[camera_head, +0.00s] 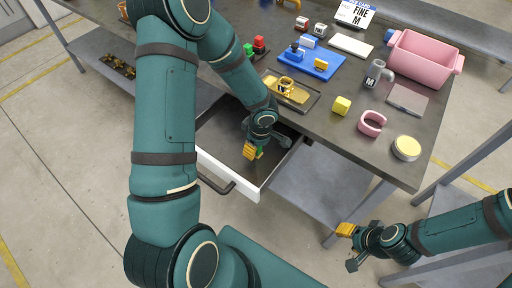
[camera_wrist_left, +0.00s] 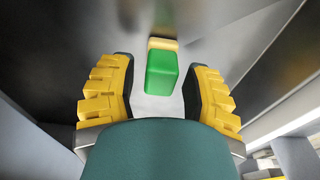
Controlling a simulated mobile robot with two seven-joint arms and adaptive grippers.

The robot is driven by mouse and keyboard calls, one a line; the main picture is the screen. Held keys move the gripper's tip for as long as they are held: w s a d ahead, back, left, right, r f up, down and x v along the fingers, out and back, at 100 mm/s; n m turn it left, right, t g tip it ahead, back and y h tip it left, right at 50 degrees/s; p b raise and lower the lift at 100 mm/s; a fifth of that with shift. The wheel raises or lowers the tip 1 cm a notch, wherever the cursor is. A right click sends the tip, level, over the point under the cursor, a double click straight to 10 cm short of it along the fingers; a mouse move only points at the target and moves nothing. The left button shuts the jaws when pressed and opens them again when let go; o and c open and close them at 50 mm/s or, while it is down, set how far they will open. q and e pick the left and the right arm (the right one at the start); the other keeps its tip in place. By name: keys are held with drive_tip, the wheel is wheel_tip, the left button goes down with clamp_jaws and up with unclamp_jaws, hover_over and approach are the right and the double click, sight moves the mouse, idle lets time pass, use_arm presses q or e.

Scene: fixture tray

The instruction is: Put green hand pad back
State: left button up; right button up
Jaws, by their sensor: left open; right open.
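A green block with a tan end (camera_wrist_left: 161,72), which looks like the green hand pad, lies in the open drawer. A little of its green shows in the head view (camera_head: 259,150). My left gripper (camera_head: 266,148) reaches down into the drawer and is open. In the left wrist view the pad is between and a little beyond its yellow fingers (camera_wrist_left: 160,98), with gaps on both sides. My right gripper (camera_head: 348,247) is open and empty, low at the right, away from the table top.
The white-fronted drawer (camera_head: 228,177) is pulled out below the dark table. My left arm hides the table's left part.

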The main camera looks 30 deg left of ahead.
sight(259, 149)
use_arm(q)
wheel_tip(259, 149, up, 11)
drive_tip(key=d+p, duration=0.1)
drive_tip(key=p, duration=0.1)
drive_tip(key=shift+d+f, duration=0.15)
drive_tip(key=shift+d, duration=0.05)
drive_tip(key=shift+s, duration=0.1)
drive_tip(key=shift+s+f, duration=0.1)
